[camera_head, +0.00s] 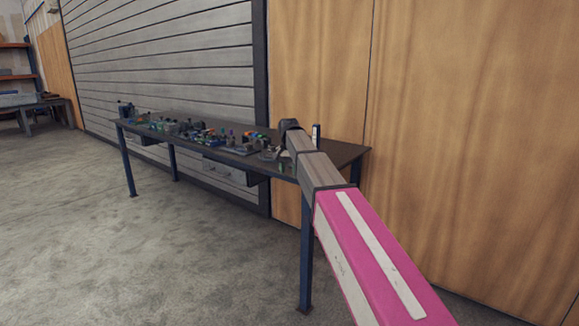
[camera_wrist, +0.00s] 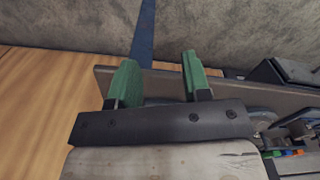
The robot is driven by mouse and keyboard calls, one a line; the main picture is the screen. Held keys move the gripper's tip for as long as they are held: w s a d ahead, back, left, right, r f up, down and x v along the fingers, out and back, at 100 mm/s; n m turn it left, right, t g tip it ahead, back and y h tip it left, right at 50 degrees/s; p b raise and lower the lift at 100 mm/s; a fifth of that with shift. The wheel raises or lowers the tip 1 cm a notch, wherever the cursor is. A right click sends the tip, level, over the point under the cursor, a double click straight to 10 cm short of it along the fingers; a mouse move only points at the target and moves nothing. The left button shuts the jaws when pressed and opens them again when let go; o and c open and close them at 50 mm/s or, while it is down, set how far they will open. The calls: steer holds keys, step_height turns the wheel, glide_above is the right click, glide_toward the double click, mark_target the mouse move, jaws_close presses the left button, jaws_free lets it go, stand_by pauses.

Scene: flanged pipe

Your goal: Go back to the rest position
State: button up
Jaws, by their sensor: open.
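My gripper (camera_wrist: 157,80) shows in the wrist view with two green fingers held apart and nothing between them. It is near the edge of the workbench (camera_wrist: 230,85), whose dark edge runs behind the fingers. In the head view my arm reaches out to the right end of the workbench (camera_head: 345,153), and its far end is over the bench top. The fingers cannot be made out in the head view. No flanged pipe can be picked out clearly among the small items.
Several small parts and tools (camera_head: 200,133) cover the left and middle of the bench. A drawer (camera_head: 230,173) hangs under it. A wooden wall (camera_head: 470,130) stands close behind and right. The concrete floor (camera_head: 130,240) at left is clear. Another table (camera_head: 35,105) stands far left.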

steer(key=s+d+f+n, duration=0.1)
steer(key=s+d+f, duration=0.45)
steer(key=f, duration=0.35)
steer(key=s+d+f+n, duration=0.1)
steer(key=s+d+f, duration=0.5)
steer(key=f, duration=0.4)
steer(key=s+d+f, duration=0.4)
steer(key=s+f, duration=0.2)
steer(key=s, duration=0.3)
steer(key=s+d+f+n, duration=0.1)
steer(key=s+d+f, duration=0.3)
steer(key=s+f, duration=0.3)
steer(key=s, duration=0.3)
steer(key=shift+s+n, duration=0.2)
steer(key=shift+n, duration=0.1)
